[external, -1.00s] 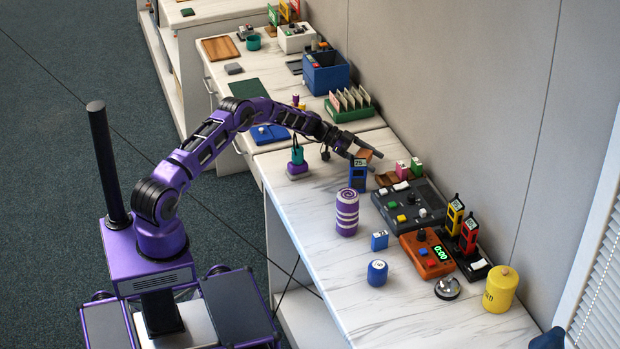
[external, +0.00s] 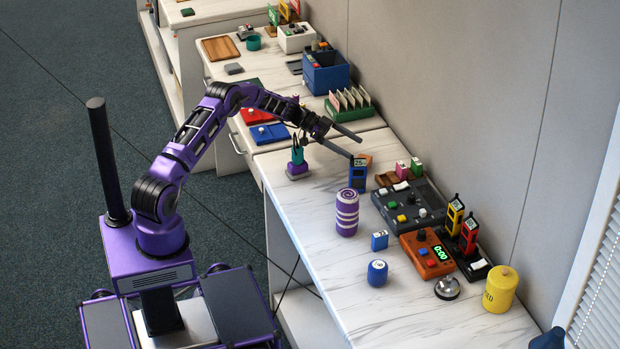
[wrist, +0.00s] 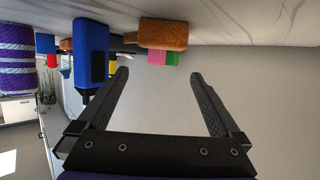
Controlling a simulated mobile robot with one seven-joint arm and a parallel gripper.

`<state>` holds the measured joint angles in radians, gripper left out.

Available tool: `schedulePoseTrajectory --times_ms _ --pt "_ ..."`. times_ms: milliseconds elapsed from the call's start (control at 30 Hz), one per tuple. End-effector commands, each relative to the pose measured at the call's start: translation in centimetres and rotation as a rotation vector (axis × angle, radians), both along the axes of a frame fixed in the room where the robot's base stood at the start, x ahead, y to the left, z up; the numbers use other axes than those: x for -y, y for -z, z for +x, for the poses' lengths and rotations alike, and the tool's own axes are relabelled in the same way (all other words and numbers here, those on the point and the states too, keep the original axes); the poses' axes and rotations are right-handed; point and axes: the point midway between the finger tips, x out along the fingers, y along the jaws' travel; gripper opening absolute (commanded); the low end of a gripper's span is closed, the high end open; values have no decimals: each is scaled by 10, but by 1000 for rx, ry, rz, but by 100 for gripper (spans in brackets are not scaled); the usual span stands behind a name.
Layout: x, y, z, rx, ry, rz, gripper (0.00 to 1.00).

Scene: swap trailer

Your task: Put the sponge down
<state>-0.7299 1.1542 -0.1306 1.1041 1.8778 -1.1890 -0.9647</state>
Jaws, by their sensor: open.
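The sponge (external: 364,159), an orange-brown block, sits on the white marble-look counter (external: 315,208) just behind the blue handset (external: 359,174), which partly hides it. In the wrist view, which is upside down, the sponge (wrist: 168,34) rests against the counter surface, ahead of the fingers and apart from them. My gripper (external: 356,148) is open and empty, its fingers spread above and to the left of the sponge. Both fingers also show in the wrist view (wrist: 160,95), with nothing between them.
The blue handset (wrist: 91,52) stands close to one finger. A purple-striped cylinder (external: 347,212) stands nearer the front. A teal-and-purple holder (external: 297,164) is under the forearm. Pink and green blocks (external: 416,167) stand right of the sponge. The front-left counter is clear.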

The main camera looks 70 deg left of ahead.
Motion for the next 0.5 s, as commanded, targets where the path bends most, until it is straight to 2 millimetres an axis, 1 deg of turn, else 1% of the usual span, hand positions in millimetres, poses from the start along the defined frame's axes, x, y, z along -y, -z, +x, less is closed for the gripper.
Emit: schedulePoseTrajectory --times_ms 33,200,300,500 --pt "-7 -5 -7 0 -2 0 100" --pt "-20 -12 -21 0 0 0 100" --pt "-24 -14 -24 2 -1 0 100" --pt "-25 -14 -25 1 0 0 100"
